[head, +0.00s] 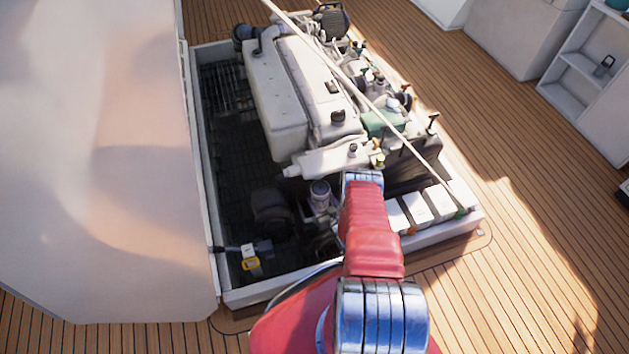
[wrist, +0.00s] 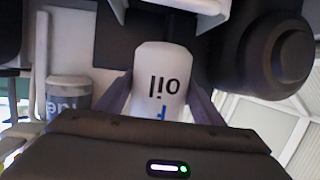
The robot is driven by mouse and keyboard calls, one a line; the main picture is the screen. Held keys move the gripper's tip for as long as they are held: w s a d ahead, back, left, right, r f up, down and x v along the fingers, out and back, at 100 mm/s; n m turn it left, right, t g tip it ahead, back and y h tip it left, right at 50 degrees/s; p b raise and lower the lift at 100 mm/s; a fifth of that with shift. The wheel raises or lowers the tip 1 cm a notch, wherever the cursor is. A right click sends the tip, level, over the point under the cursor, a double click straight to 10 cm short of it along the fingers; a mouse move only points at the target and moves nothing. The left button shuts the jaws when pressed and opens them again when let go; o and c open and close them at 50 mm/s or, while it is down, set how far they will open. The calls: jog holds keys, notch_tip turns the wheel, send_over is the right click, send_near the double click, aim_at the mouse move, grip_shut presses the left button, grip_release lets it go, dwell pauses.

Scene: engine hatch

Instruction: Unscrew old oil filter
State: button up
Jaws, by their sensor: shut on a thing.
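The old oil filter (wrist: 160,75) is a white cylinder with the word "oil" upside down on its side, in the middle of the wrist view. My gripper (wrist: 161,98) has one finger on each side of it and is shut on it. The filter's far end sits close against dark engine parts; I cannot tell whether it is still threaded on. In the head view my red arm reaches into the engine hatch (head: 235,298) and hides the gripper and the oil filter.
A large dark round part (wrist: 278,55) is close on the right. The white engine (head: 277,95) fills the hatch's middle. A raised white hatch cover (head: 100,170) stands left.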

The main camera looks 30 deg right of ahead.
jog(key=shift+s+a, duration=0.3)
jog(key=shift+s, duration=1)
jog(key=shift+s+a, duration=0.35)
jog(key=shift+s, duration=0.9)
jog(key=shift+s+a, duration=0.3)
jog(key=shift+s, duration=1)
